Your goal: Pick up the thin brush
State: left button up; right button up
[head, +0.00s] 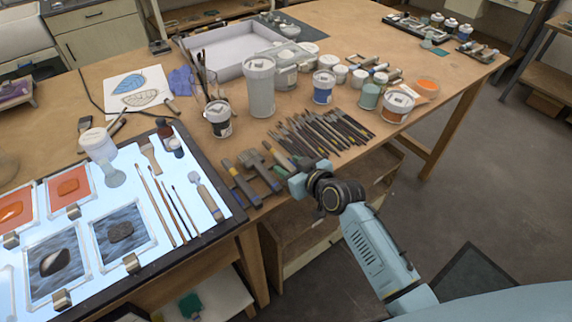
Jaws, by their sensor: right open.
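Several slender wooden brushes lie side by side on the lit panel (216,222). The rightmost one, a thin brush (184,210), looks the thinnest. A longer brush (157,205) lies left of it, and all lie apart from my grippers. My right gripper (297,182) is at the table's front edge, right of the panel, close to the yellow-and-grey handled tools. It is open and I see nothing held; its fingertips are small and partly hidden. My left gripper is not in view.
A flat scraper-like tool (207,195) lies right of the brushes, and a wide brush (150,155) above them. Handled tools (241,183) and a pile of dark brushes (318,132) lie near my right gripper. Paint jars (259,88) stand behind. Framed glass pieces (122,232) fill the panel's left.

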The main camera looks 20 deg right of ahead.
grip_shut()
dwell(0.3)
notch_tip(320, 180, up, 10)
jog(key=p, duration=0.1)
dwell(0.4)
